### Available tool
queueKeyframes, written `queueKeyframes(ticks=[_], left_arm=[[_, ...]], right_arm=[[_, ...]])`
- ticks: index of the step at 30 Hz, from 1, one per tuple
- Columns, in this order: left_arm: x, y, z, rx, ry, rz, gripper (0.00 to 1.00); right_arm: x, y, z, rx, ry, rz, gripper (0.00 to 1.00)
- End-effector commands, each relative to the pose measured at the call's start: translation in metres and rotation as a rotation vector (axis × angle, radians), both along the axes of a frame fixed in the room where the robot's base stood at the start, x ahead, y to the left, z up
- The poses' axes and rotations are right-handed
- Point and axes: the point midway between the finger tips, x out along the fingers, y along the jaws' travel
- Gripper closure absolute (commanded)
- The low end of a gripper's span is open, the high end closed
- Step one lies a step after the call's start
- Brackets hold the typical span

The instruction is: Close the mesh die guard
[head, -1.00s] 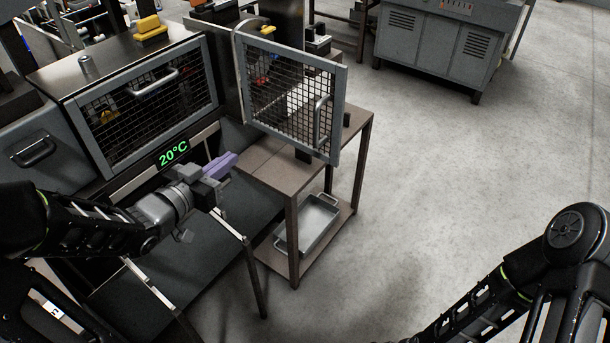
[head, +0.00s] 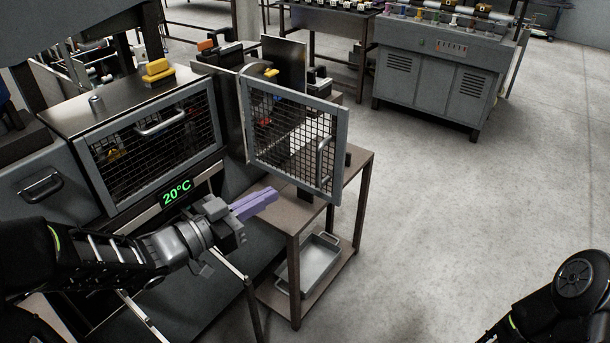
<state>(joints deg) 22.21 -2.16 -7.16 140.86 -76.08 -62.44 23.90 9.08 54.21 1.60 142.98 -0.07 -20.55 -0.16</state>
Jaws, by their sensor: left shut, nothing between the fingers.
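The mesh die guard (head: 286,133) is a grey-framed panel of dark wire mesh with an upright bar handle (head: 322,166) near its right edge. It stands swung open, out to the right of the machine, over a small brown table. My left gripper (head: 272,194) has purple fingers, shut and empty. It is below and to the left of the guard's lower edge, apart from the handle in the picture. My right arm shows at the lower right corner; its gripper is out of view.
A second mesh panel (head: 150,150) with a bar handle covers the machine front at left, above a green 20°C display (head: 177,192). The brown table (head: 349,185) holds a metal tray (head: 310,262) on its lower shelf. A grey cabinet (head: 432,85) stands behind. Open floor lies at right.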

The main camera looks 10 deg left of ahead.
Motion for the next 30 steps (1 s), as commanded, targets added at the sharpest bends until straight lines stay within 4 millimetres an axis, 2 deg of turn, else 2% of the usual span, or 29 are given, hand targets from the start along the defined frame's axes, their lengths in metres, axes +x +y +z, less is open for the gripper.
queueKeyframes(ticks=[9, 15, 21, 30], left_arm=[[0.053, -0.037, -0.001, 0.0, 0.001, -0.004, 1.0], [0.079, -0.054, -0.001, 0.001, 0.001, -0.001, 1.0], [0.089, -0.061, -0.002, 0.001, 0.001, 0.002, 1.0], [0.09, -0.061, -0.002, 0.001, 0.001, 0.002, 1.0]], right_arm=[[0.0, 0.0, -0.001, 0.0, 0.0, 0.0, 0.64], [0.0, 0.0, 0.001, 0.0, 0.0, 0.0, 0.64], [0.0, 0.0, 0.001, 0.0, 0.0, 0.0, 0.64], [0.0, 0.0, 0.001, 0.0, 0.0, 0.0, 0.64]])
